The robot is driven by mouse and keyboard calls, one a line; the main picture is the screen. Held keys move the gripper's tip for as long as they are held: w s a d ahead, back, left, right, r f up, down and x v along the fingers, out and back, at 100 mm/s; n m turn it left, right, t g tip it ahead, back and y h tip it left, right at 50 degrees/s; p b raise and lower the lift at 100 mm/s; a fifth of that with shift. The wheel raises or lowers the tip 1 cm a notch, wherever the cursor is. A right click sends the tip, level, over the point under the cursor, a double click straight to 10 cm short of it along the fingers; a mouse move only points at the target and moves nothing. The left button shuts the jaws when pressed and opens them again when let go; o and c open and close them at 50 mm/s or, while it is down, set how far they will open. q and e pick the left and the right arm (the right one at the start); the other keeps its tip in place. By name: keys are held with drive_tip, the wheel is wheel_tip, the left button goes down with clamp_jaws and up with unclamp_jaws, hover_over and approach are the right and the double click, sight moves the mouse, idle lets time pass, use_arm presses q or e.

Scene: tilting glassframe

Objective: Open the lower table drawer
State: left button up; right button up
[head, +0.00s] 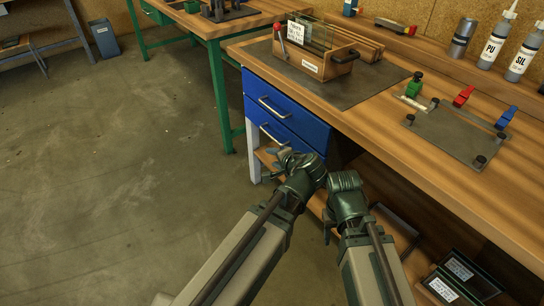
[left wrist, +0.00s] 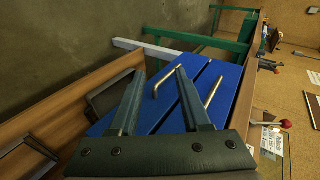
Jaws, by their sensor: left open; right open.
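The blue drawer unit (head: 300,119) hangs under the workbench's left end, with two drawers one above the other. Both look shut. The lower drawer's metal handle (head: 270,135) is partly covered by my left gripper (head: 275,154), which is at the lower drawer front. In the left wrist view the lower handle (left wrist: 163,82) appears between the open, empty fingers of the left gripper (left wrist: 160,74); contact cannot be told. The upper drawer's handle (left wrist: 213,92) lies outside the right finger there. My right gripper (head: 328,226) is open, below the bench edge, away from the drawers.
The workbench top (head: 440,165) carries a wooden box (head: 325,65) on a dark mat and a clamp plate (head: 455,132). A lower shelf with dark cases (head: 462,275) runs beneath. The floor (head: 110,180) left of the drawers is clear.

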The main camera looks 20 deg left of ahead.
sight(272, 136)
use_arm(q)
drive_tip(key=w+d+f+m+t+y+b, duration=0.1)
drive_tip(key=w+f+m+t+b, duration=0.5)
drive_tip(key=b, duration=1)
wheel_tip(272, 136, down, 2)
drive_tip(key=shift+w+f+m+t, duration=0.1)
drive_tip(key=shift+w+m+t, duration=0.2)
drive_tip(key=shift+w, duration=0.45)
drive_tip(key=b+x, duration=0.1)
drive_tip(key=x, duration=1.2)
drive_tip(key=shift+w+a, duration=0.2)
drive_tip(key=shift+w, duration=0.15)
clamp_jaws()
